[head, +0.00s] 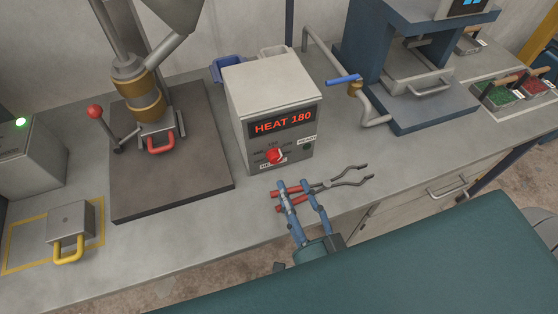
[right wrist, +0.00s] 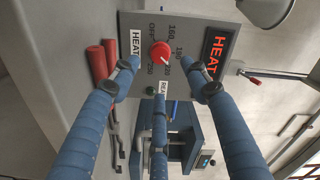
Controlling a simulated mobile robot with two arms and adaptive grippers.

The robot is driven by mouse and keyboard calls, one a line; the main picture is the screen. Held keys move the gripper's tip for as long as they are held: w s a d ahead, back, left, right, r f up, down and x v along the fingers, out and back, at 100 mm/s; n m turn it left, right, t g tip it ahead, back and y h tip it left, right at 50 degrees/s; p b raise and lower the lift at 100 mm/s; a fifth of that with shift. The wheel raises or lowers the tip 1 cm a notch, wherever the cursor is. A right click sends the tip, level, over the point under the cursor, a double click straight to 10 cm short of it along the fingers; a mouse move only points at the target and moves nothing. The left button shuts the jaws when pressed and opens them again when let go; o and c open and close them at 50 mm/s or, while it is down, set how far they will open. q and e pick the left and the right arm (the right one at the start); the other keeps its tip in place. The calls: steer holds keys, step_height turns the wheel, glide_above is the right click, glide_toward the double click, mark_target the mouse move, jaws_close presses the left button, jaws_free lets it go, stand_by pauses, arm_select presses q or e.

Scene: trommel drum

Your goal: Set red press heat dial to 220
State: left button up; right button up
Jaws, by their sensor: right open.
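In the right wrist view the dial (right wrist: 160,52) shows unobstructed, with a white pointer mark and a printed scale including OFF, 160, 180 and 250. My right gripper (head: 293,184) is open and empty, in front of and below the dial, apart from it. In the right wrist view its blue fingers (right wrist: 163,78) spread below and to both sides of the dial. My left gripper is out of view.
Red-handled tongs (head: 335,184) lie on the bench beside my right gripper. A press with a red handle (head: 160,143) stands left of the box. A blue press (head: 420,85) and a pipe with a blue valve lever (head: 343,79) stand to its right.

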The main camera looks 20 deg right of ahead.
mark_target(277, 161)
steer(key=w+p, duration=0.2)
steer(key=w, duration=0.7)
steer(key=shift+a, duration=0.15)
steer(key=c, duration=1.2)
